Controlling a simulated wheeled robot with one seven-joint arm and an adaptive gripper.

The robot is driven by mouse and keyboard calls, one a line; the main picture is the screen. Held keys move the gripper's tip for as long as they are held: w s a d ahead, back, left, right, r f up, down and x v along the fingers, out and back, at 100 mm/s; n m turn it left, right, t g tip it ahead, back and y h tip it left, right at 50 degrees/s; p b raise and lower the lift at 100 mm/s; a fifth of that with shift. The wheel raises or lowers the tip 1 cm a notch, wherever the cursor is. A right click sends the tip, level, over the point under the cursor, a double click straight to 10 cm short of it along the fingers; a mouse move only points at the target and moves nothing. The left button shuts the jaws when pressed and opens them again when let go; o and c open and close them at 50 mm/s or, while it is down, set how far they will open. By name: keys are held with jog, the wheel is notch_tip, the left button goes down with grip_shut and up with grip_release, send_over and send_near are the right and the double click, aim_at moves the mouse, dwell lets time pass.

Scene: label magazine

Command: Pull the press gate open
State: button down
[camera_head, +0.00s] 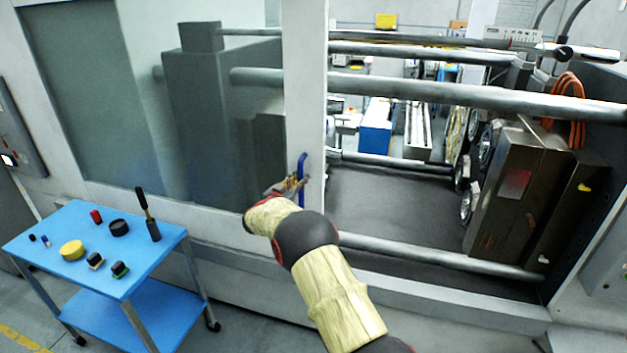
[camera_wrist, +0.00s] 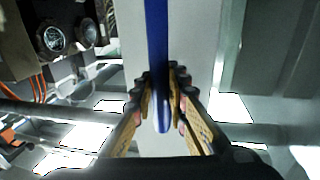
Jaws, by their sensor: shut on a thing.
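The press gate is a white-framed sliding panel with a window (camera_head: 306,90). It stands at the left, and the press opening shows to its right. A blue vertical handle (camera_head: 301,168) is on the gate's right-hand frame post. My gripper (camera_head: 292,186) is at the handle, with my arm reaching up from below. In the wrist view the blue handle (camera_wrist: 157,45) runs down between the two fingers of my gripper (camera_wrist: 160,85), which are closed around its lower part. The fingertips hide part of the handle.
A blue trolley (camera_head: 30,245) with small items on top stands at the lower left. Thick horizontal bars (camera_head: 430,88) cross the opening. A dark metal mould block (camera_head: 520,190) with orange hoses (camera_head: 570,100) sits at the right.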

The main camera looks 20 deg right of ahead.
jog(key=w+a, duration=0.2)
jog(key=a, duration=0.1)
jog(key=w+a, duration=0.3)
jog(key=shift+w+r+p, duration=0.1)
jog(key=shift+p, duration=0.3)
jog(key=c, duration=1.8)
grip_release()
jog(key=shift+d, duration=0.1)
jog(key=shift+o, duration=0.2)
jog(key=v, duration=1.2)
